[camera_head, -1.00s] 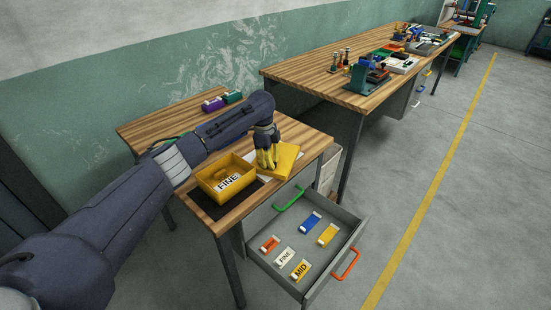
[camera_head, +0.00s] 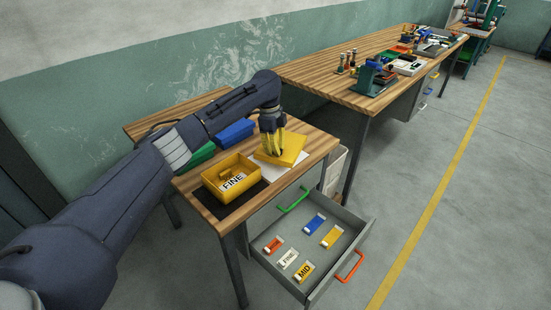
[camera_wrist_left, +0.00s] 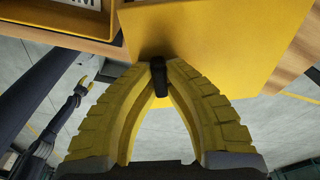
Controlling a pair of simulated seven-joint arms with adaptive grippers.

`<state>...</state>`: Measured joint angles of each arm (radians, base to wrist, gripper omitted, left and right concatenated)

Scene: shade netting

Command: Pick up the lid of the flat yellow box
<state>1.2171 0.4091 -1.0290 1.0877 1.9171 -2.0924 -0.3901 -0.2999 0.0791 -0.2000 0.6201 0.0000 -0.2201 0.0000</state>
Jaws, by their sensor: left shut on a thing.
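The yellow lid (camera_head: 292,146) is a flat square plate over a white sheet (camera_head: 284,178) on the small wooden table. My left gripper (camera_head: 270,152) comes down on it from above. In the left wrist view its yellow fingers (camera_wrist_left: 160,75) are shut on the black knob (camera_wrist_left: 158,76) at the lid (camera_wrist_left: 215,35). The lid looks a little above the sheet, but the gap is hard to judge. The open yellow box (camera_head: 211,186) with a FINE label stands left of it on a dark mat. My right gripper (camera_wrist_left: 87,87) shows small in the left wrist view; its jaws are unclear.
A blue box (camera_head: 236,131) and a green box (camera_head: 202,153) stand behind the yellow box, near my arm. An open grey drawer (camera_head: 335,257) with several small labelled items juts out below the table front. A long workbench (camera_head: 340,88) stands behind to the right.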

